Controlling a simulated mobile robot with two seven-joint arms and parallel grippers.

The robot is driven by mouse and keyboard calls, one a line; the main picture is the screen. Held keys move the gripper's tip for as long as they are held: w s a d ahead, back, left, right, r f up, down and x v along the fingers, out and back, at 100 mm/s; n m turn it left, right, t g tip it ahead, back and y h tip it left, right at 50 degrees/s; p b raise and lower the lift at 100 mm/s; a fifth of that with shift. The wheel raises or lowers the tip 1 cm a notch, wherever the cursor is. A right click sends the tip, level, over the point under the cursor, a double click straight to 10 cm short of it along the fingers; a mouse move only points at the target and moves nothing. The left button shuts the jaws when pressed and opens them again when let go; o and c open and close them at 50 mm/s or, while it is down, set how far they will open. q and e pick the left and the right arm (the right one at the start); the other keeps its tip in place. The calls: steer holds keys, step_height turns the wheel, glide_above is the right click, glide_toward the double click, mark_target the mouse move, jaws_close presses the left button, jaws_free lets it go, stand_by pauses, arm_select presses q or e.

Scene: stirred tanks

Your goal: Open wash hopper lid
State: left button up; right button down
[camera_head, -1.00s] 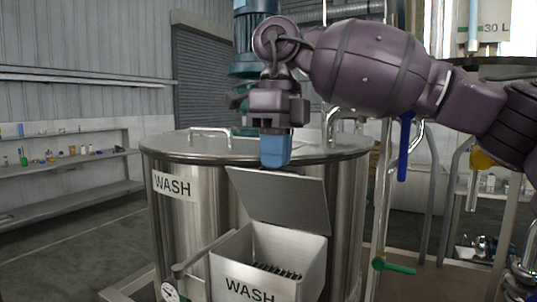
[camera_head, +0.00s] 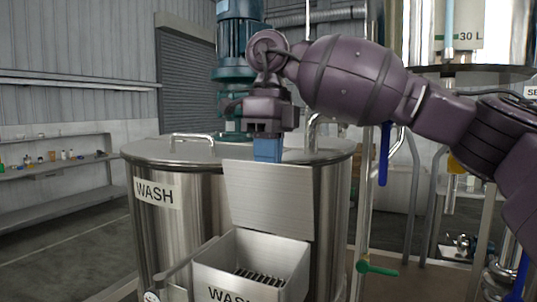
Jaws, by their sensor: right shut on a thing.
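The wash hopper (camera_head: 240,278) is an open-topped metal box marked WASH, at the lower middle on the front of the tank, with a dark grate inside. Its flat grey metal lid (camera_head: 268,200) stands raised and nearly upright at the back of the opening. My right gripper (camera_head: 267,150) is at the top edge of the lid, its blue fingertips pointing down and partly hidden behind that edge. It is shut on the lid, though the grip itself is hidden. My left gripper is not in view.
The steel wash tank (camera_head: 180,215) stands behind the hopper, with a blue-green motor (camera_head: 237,45) above it. A pipe with a green valve handle (camera_head: 377,268) stands to the right. Shelves (camera_head: 60,165) line the left wall. The floor at the left is clear.

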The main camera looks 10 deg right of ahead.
steer(key=c, duration=1.5)
jaws_free()
steer(key=shift+f, duration=0.6)
steer(key=o, duration=0.3)
steer(key=shift+w, duration=0.2)
steer(key=shift+r, duration=0.2)
steer(key=shift+r, duration=0.15)
step_height(320, 180, up, 10)
steer(key=shift+w+d+r, duration=0.25)
steer(key=shift+d, duration=0.05)
